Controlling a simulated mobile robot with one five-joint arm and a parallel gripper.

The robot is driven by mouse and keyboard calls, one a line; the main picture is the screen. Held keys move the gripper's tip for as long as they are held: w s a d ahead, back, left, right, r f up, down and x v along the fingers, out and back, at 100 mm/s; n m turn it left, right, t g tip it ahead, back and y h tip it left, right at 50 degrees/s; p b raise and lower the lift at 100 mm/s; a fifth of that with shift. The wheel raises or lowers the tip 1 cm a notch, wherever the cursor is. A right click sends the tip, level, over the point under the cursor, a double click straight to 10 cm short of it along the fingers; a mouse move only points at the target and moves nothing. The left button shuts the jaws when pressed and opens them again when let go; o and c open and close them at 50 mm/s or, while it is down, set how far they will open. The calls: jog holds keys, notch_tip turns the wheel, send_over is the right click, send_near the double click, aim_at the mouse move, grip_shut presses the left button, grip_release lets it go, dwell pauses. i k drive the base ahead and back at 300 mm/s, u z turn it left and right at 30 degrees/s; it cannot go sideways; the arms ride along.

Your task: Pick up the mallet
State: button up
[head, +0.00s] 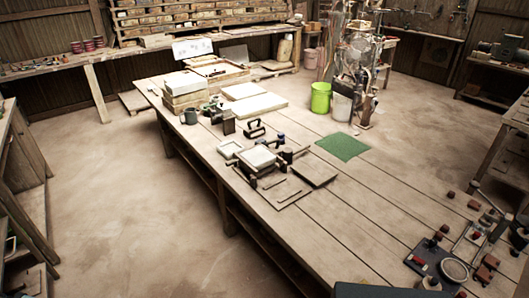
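I cannot make out a mallet for certain. A cluster of small tools lies on the long wooden table (375,213), around a press-like device with a white square plate (258,157). A dark upright piece (287,155) stands at the plate's right side, too small to identify. A black block-like tool (228,123) and a black handled tool (254,129) stand farther back on the table. My gripper is not in view.
A green mat (342,147) lies right of the tools, with a flat wooden board (313,170) near it. White slabs (255,105) lie farther back. A dark tray (437,262) and several red-brown pieces crowd the near right. Bare tabletop lies between. Open floor (110,185) is at left.

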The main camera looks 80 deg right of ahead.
aim_at(288, 153)
jog(key=z, duration=2.6)
jog(key=i, duration=0.75)
jog(key=u, duration=0.95)
jog(key=i, duration=1.25)
jog(key=u, duration=0.1)
